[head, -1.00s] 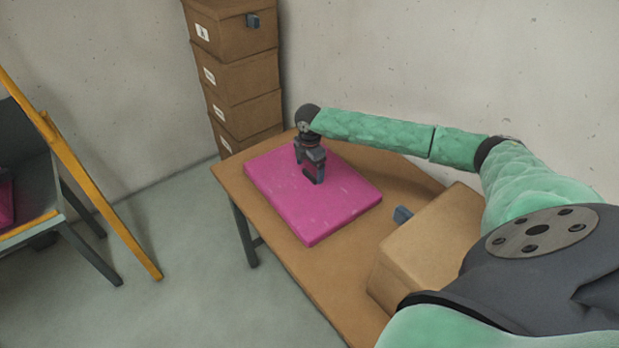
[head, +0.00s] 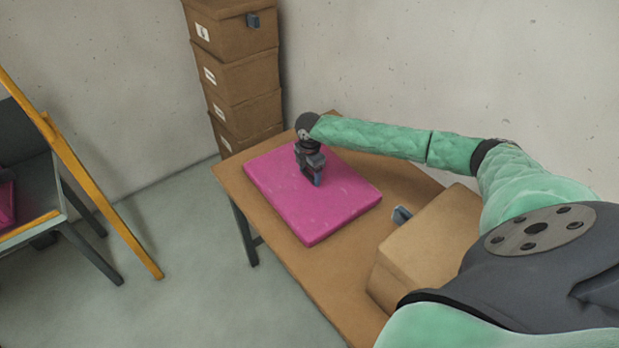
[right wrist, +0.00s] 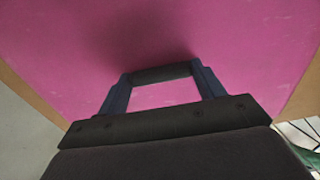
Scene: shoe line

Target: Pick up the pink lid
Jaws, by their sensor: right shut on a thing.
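The pink lid (head: 330,210) is a flat slab lying on the brown table. It fills most of the right wrist view (right wrist: 90,45). My right gripper (head: 315,178) points down onto the upper part of the lid. In the right wrist view its fingers (right wrist: 162,74) are at the lid's surface, with a dark bar between their tips. The gripper is shut on the lid, apparently by this bar. I cannot see the grasp clearly in the head view. The lid looks flat on the table. My left gripper is not in view.
A brown box (head: 425,250) with a grey tab stands on the table (head: 228,178) to the right of the lid. A stack of brown boxes (head: 240,80) stands behind. At left are a grey rack (head: 30,165) and a yellow bar (head: 105,190). Floor between is clear.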

